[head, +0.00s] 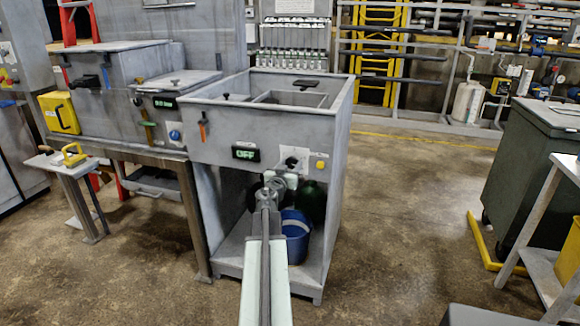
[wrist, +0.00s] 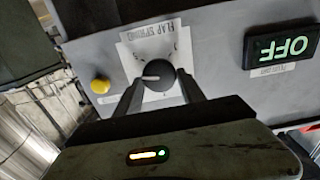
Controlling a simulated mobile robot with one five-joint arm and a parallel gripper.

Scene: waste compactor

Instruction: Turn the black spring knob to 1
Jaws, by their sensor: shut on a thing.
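The black spring knob (wrist: 160,75) sits on a white dial label reading "FLAP SPRING" (wrist: 148,45) in the wrist view. A white pointer mark on the knob faces left in that view, toward the yellow button's side. The dial's numbers are too small to read surely. My gripper (wrist: 161,79) has one finger on each side of the knob and is shut on it. In the head view my gripper (head: 279,180) reaches the front panel just below the knob (head: 291,161), and the arm hides part of that area.
A yellow button (wrist: 100,86) is beside the dial. A display reading "OFF" (wrist: 284,47) is on its other side. Under the panel stand a blue bucket (head: 297,240) and a dark green container (head: 312,203).

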